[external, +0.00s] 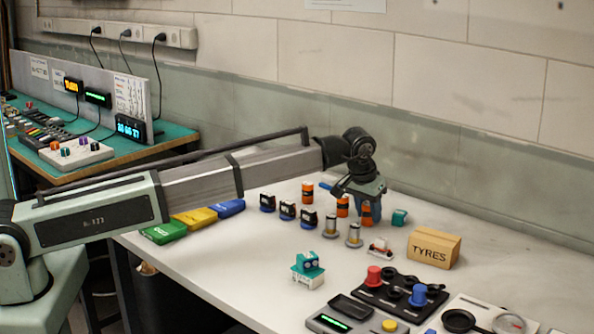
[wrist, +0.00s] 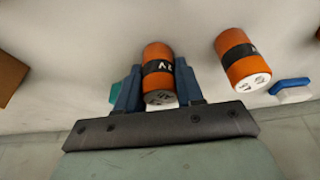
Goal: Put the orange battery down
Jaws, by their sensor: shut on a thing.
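My gripper (external: 368,216) points down over the back of the white bench, its blue fingers shut on an orange battery with a black band. In the wrist view the held battery (wrist: 158,70) sits between the two fingers (wrist: 158,90), its pale end towards the camera. It is at or just above the bench top; I cannot tell if it touches. A second orange battery (wrist: 242,60) stands apart to its right in the wrist view; it also shows just left of my gripper in the external view (external: 342,206). A third orange battery (external: 307,192) stands further left.
A teal block (external: 399,217) is close to the right of my gripper. A cardboard TYRES box (external: 434,249) stands further right. Two metal cylinders (external: 331,227) and several dark blue-and-orange items (external: 287,210) stand to the left.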

